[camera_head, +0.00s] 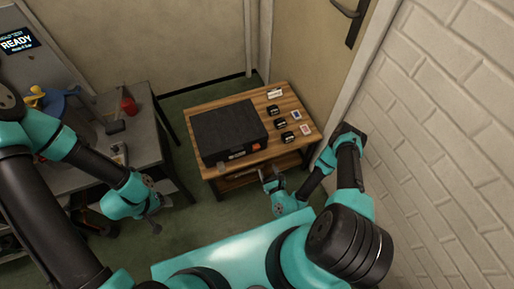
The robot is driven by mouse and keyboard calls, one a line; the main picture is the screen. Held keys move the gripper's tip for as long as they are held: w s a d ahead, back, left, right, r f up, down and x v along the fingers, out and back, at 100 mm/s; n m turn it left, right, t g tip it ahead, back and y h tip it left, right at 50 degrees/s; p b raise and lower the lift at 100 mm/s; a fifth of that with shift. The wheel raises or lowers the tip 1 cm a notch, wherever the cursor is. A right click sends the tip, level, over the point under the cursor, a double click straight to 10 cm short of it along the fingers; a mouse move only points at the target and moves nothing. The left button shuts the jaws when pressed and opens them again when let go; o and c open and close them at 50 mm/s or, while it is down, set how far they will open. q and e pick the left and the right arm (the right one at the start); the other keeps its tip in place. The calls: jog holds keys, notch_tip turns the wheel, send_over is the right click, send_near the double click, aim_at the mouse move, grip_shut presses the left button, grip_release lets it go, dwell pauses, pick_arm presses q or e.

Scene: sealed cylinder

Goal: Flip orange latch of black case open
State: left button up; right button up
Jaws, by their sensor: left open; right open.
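The black case (229,128) lies closed on a wooden table. Its orange latch (256,146) is on the front face, near the right front corner. My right gripper (270,176) is open, just in front of the table's front edge and below the latch, apart from it. My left gripper (154,216) is open and empty over the floor, to the left of the wooden table and well away from the case. The fine position of the latch is too small to tell.
On the wooden table (292,98), several small dark boxes (280,123) and cards stand right of the case. A grey workbench (146,116) with a red cup (129,106) is at left. A brick wall (450,100) bounds the right side. Green floor is free between the tables.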

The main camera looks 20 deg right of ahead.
aim_at(257, 147)
jog(key=w, duration=1.3)
jog(key=shift+w+a, duration=0.1)
jog(key=shift+w, duration=0.15)
jog(key=shift+c, duration=0.4)
jog(key=c, duration=0.9)
jog(key=shift+o, duration=0.2)
jog(key=shift+s+f+t, duration=0.25)
jog(key=shift+s+t, duration=0.2)
jog(key=shift+t, duration=0.6)
jog(key=shift+s+f+t, duration=0.2)
jog(key=shift+s+t, duration=0.2)
jog(key=shift+t, duration=0.65)
jog(key=o, duration=0.9)
jog(key=shift+o, duration=0.2)
jog(key=shift+s, duration=0.1)
